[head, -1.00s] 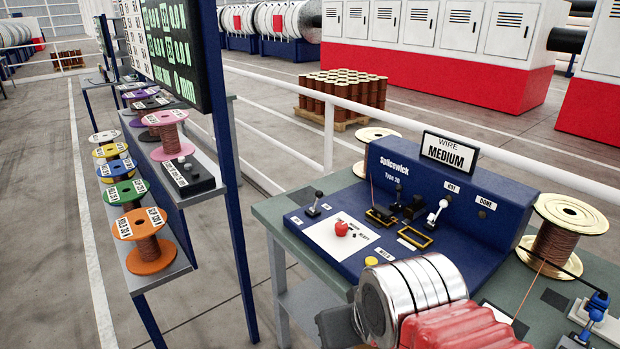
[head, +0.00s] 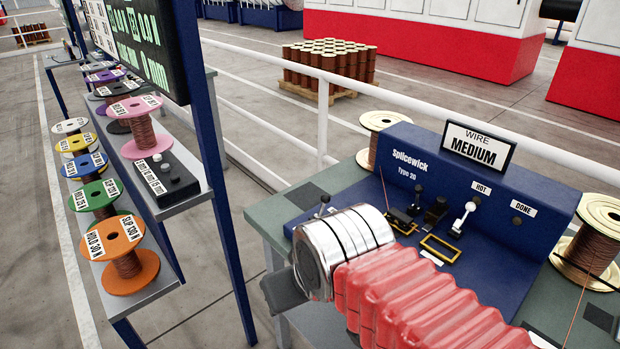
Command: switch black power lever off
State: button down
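The black power lever (head: 325,199) shows only as its small black knob and a bit of stem, at the left end of the blue Splicewick machine (head: 505,265). My arm's silver wrist hides its base and label, so I cannot tell its setting for sure. My gripper (head: 282,292) shows as a dark grey piece at the left end of the silver wrist, in front of the bench's left edge. It is left of and nearer than the lever, apart from it in the picture. Its fingertips cannot be made out, and nothing is seen in it.
A white-knobbed lever (head: 463,217) stands beside the HOT label, with black clamps to its left. Copper spools (head: 385,125) (head: 593,243) flank the machine. A rack of coloured spools (head: 126,262) and a blue post (head: 226,210) stand left, with a gap before the bench.

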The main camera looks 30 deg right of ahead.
aim_at(326, 199)
jog(key=u, duration=0.15)
jog(key=i, duration=0.95)
jog(key=u, duration=0.15)
